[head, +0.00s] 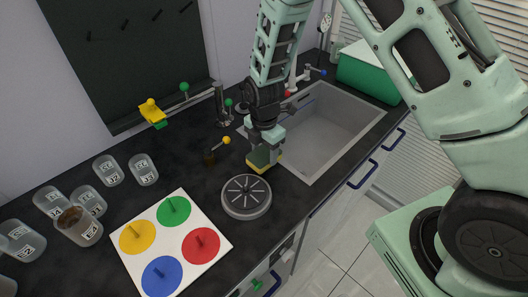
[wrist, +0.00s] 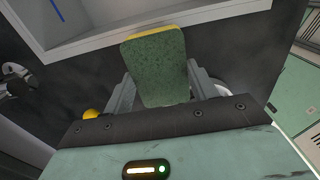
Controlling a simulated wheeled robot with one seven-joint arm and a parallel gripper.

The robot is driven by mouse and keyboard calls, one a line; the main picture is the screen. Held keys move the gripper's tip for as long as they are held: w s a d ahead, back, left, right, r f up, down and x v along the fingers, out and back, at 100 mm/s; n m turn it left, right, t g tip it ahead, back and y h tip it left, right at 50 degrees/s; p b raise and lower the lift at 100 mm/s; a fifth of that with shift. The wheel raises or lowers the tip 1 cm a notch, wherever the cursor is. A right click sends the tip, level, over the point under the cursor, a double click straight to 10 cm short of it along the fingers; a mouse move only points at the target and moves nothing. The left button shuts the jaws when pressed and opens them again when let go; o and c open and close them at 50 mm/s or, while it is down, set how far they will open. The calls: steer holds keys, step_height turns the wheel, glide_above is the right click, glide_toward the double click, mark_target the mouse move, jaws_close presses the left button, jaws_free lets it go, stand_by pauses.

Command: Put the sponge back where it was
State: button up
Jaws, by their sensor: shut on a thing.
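The sponge (head: 264,157) is a yellow and green block. My gripper (head: 266,147) is shut on it and points down beside the near left edge of the sink, just behind a round grey disc. In the wrist view the sponge (wrist: 158,62) shows its broad green face and a yellow edge, held between the two fingers of my gripper (wrist: 160,88). I cannot tell whether the sponge touches the counter. No mark of its earlier place stands out.
The grey sink (head: 325,125) lies right of the sponge. The slotted grey disc (head: 246,196) is close in front. A board with coloured discs (head: 171,243) and several labelled jars (head: 143,169) stand left. A green box (head: 368,78) is at the back right. Dark counter between is partly free.

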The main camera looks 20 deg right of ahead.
mark_target(264, 153)
steer(key=shift+f, duration=0.8)
steer(key=shift+f, duration=0.15)
steer(key=o, duration=1)
step_height(264, 153, up, 11)
steer(key=b, duration=0.3)
steer(key=s+a+r+m+y, duration=0.1)
steer(key=s+a+r+m, duration=0.25)
steer(key=s, duration=0.35)
steer(key=s+a+r+m, duration=0.3)
steer(key=s+r+m, duration=0.1)
steer(key=s+r, duration=0.15)
steer(key=s+m, duration=0.2)
steer(key=s, duration=0.3)
steer(key=s+r+m, duration=0.1)
steer(key=s+m, duration=0.2)
steer(key=s, duration=0.1)
steer(key=s+r+m, duration=0.1)
steer(key=s+m, duration=0.1)
steer(key=s, duration=0.3)
steer(key=shift+s+d, duration=0.1)
steer(key=shift+s, duration=0.2)
